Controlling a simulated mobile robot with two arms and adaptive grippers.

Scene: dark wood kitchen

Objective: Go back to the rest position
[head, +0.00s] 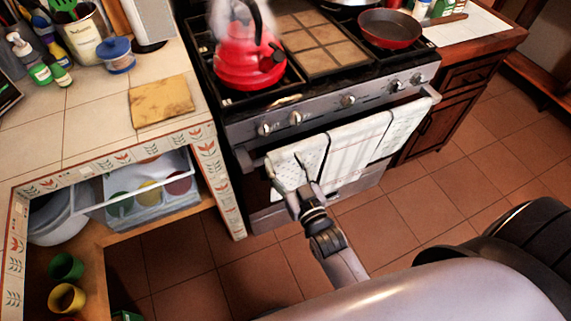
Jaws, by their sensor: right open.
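My right gripper (308,178) is in front of the oven door, near the towels that hang there. Its fingers are thin and open, with nothing seen between them. I cannot tell whether it touches the towels (355,145). My right arm reaches up to it from the lower middle of the view. My left gripper is not in view.
The stove (348,99) holds a red kettle (245,60) and a red pan (389,29). An open shelf (135,236) with cups lies below. The tiled floor (430,205) is clear at right.

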